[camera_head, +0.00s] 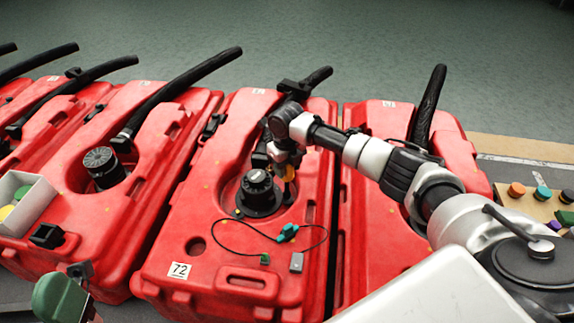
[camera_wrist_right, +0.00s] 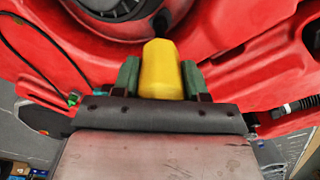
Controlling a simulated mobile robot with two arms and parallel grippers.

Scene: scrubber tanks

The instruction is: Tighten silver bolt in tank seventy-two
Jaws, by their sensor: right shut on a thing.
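The red tank labelled 72 (camera_head: 172,288) lies in the middle of the head view. A black cap (camera_head: 258,190) sits in its round recess. My right gripper (camera_head: 288,168) is over the tank, just right of and behind the cap. It is shut on a yellow tool (camera_wrist_right: 161,70), gripped between green fingers in the right wrist view. I cannot pick out the silver bolt. Part of my left gripper (camera_head: 62,297), with a green finger, shows at the lower left. Its opening is unclear.
A thin cable with a teal connector (camera_head: 288,233) and a small grey block (camera_head: 297,262) lie on tank 72. Similar red tanks stand on both sides, with black hoses (camera_head: 185,88). A white bin (camera_head: 30,205) is at left; a board with coloured caps (camera_head: 540,195) is at right.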

